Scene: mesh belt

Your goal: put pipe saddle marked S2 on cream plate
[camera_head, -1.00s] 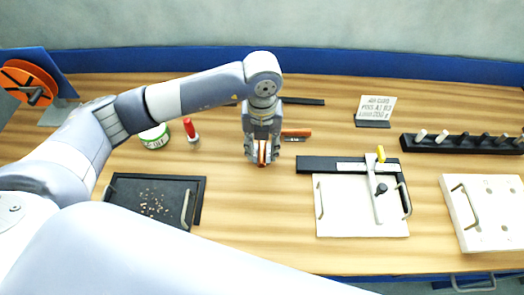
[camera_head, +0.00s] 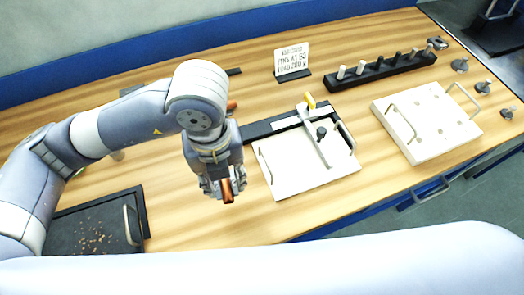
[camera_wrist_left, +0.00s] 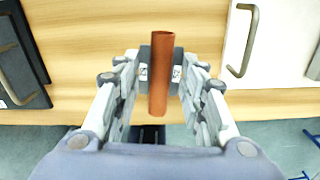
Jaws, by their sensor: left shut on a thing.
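The labels are too small to read for certain. The pipe piece also shows between the fingertips in the head view (camera_head: 228,190). The gripper is over bare wood, just left of a cream plate (camera_head: 290,179) with a handle on each side and a yellow-tipped clamp (camera_head: 314,130) across it. A second cream plate (camera_head: 425,118), with holes and handles, lies further right. My right gripper is not in view.
A black tray (camera_head: 80,216) with small bits lies at left. A black rack (camera_head: 367,75) with several pegs and a sign (camera_head: 292,60) stand behind the plates. An orange-brown piece (camera_head: 232,106) is partly hidden behind my arm. Several small grey parts (camera_head: 483,87) lie far right.

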